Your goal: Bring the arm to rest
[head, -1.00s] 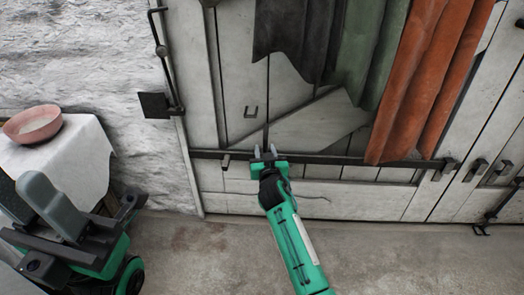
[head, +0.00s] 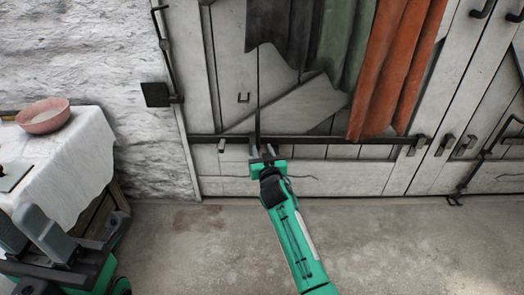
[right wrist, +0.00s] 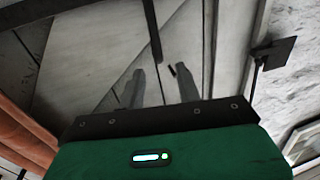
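My right gripper (head: 263,150) is at the end of the green arm in the middle of the head view. Its two grey fingers stand apart with nothing between them, as the right wrist view (right wrist: 163,88) also shows. It appears in front of the dark horizontal bar of the grey-white plank doors (head: 225,60); contact cannot be told. My left gripper (head: 27,233) is at the lower left, partly cut off by the frame. Its thick grey fingers are apart and no object shows in them.
A table with a white cloth (head: 75,170) stands at the left, bearing a pink bowl (head: 43,116). Dark, green and orange cloths (head: 392,70) hang on the doors. A dark plate (head: 156,94) juts from the wall. The concrete floor (head: 190,255) is clear.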

